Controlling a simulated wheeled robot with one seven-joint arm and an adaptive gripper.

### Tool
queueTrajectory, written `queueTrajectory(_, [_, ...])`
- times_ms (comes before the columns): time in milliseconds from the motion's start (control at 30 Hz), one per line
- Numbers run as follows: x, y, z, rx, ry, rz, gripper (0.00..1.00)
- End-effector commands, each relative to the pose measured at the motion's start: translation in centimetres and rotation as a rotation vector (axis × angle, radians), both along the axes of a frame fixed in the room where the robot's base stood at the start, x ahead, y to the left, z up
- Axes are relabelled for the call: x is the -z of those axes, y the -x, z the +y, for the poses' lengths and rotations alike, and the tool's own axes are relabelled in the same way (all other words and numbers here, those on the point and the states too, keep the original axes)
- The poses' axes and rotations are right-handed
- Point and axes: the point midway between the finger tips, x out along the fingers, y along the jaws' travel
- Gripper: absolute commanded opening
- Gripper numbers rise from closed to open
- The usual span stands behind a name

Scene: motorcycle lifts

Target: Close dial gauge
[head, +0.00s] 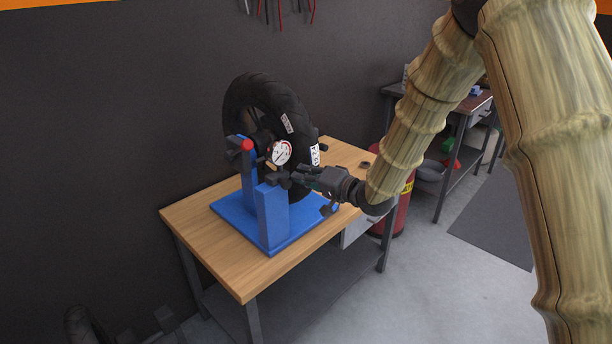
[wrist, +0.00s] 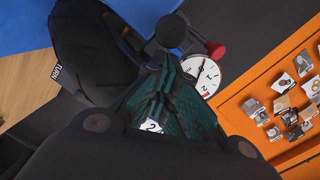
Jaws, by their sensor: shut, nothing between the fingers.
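The dial gauge (head: 280,152) has a round white face and is mounted on a blue wheel stand (head: 272,213), in front of a black tyre (head: 262,95). The gauge face also shows in the wrist view (wrist: 201,76), just beyond and to the right of my fingers. My gripper (head: 278,179) is shut and empty, just below the dial in the head view. In the wrist view my gripper (wrist: 160,85) points toward the gauge and its dark arm. I cannot tell whether the fingertips touch it. A red knob (head: 247,145) sits left of the gauge.
The stand is on a wooden workbench (head: 190,222) against a dark wall. A red cylinder (head: 402,212) stands right of the bench, and a second bench (head: 462,115) is farther right. The bench's front left is bare. In the wrist view an orange panel (wrist: 262,75) carries pictures.

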Motion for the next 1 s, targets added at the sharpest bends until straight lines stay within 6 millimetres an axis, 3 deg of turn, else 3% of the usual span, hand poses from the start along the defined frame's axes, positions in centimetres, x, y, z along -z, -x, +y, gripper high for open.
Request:
queueTrajectory(233, [0.0,0.3,0.2,0.000,-0.001,0.001,0.00])
queueTrajectory(500, [0.0,2.1,2.3,-0.001,-0.001,0.002,0.00])
queueTrajectory(1000, [-0.3,2.9,1.4,-0.004,-0.001,0.004,0.00])
